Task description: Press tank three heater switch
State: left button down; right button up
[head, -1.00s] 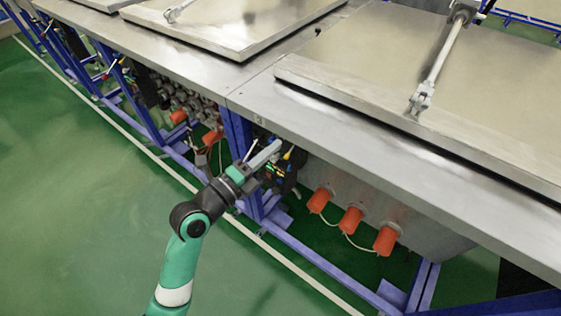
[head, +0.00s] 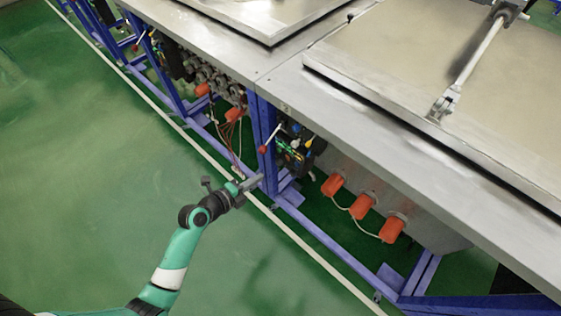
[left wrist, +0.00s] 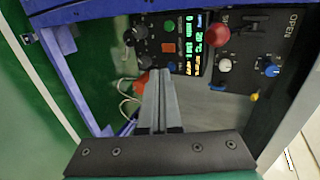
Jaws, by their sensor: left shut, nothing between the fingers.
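The tank's control panel (head: 295,150) is under the front edge of the steel table, beside a blue post. In the left wrist view the panel (left wrist: 240,20) shows a green button (left wrist: 169,25), an orange square button (left wrist: 168,48), black knobs (left wrist: 135,33) and a lit display (left wrist: 192,48). Which control is the heater switch cannot be read. My left gripper (head: 258,181) is shut and empty, in front of and below the panel, apart from it. Its closed fingers (left wrist: 160,78) point toward the panel's lower edge. My right gripper is not in view.
A red ball-ended lever (head: 262,149) sticks out beside the panel; its ball (left wrist: 214,36) covers part of the panel. White, blue and yellow knobs are near it. Blue posts and orange heater caps (head: 362,204) line the tank's underside. The green floor in front is clear.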

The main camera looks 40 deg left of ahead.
pick_arm(q)
jog(key=b, duration=0.3)
send_near(287, 157)
notch_tip(287, 157, down, 4)
jog(key=w, duration=0.6)
jog(key=shift+a+r, duration=0.25)
jog(key=shift+r, duration=0.15)
jog(key=shift+s, duration=0.1)
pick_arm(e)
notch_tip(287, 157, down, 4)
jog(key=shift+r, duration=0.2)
